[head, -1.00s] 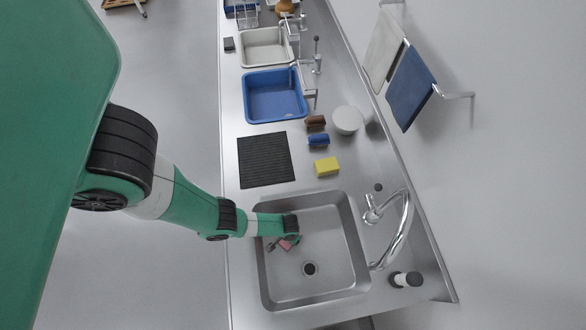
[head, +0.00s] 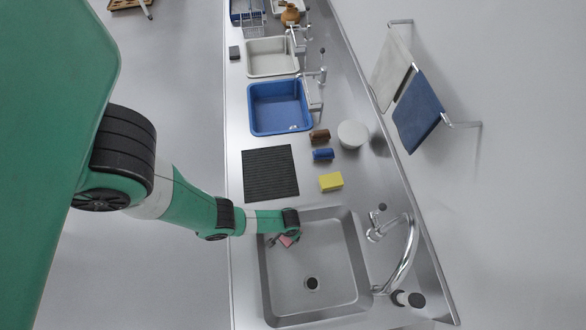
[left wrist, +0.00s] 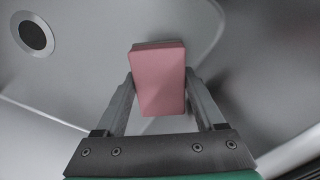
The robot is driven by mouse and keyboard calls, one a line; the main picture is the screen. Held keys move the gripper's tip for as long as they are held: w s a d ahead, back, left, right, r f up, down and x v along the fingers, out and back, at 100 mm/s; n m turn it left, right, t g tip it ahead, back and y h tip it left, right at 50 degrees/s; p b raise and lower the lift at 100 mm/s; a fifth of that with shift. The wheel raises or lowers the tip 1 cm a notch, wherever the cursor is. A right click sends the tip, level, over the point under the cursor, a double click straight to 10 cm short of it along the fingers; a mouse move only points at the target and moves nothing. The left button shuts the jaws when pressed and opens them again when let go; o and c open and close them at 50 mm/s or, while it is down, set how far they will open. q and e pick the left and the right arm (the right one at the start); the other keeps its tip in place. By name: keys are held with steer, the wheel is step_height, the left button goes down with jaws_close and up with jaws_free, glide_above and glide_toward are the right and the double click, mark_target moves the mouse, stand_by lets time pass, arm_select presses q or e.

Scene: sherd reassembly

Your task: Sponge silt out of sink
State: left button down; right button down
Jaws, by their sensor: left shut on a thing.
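A pink sponge (left wrist: 159,78) is held between the two fingers of my left gripper (left wrist: 160,92), which is shut on it. In the head view the sponge (head: 287,241) shows small, just below the end of my left arm, over the upper left part of the steel sink (head: 312,255). The dark round drain (head: 311,283) lies in the sink floor and also shows at the upper left of the left wrist view (left wrist: 33,36). I cannot make out silt on the sink floor. Whether the sponge touches the floor is unclear. My right gripper is not in view.
A yellow sponge (head: 331,182), a blue brush (head: 323,154) and a brown brush (head: 320,136) lie above the sink. A black ribbed mat (head: 270,174) is at left. The curved faucet (head: 405,250) stands right of the sink. A blue basin (head: 280,107) is farther back.

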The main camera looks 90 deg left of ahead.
arm_select(q)
steer(key=shift+r+p, duration=1.9)
steer(key=shift+r, duration=0.4)
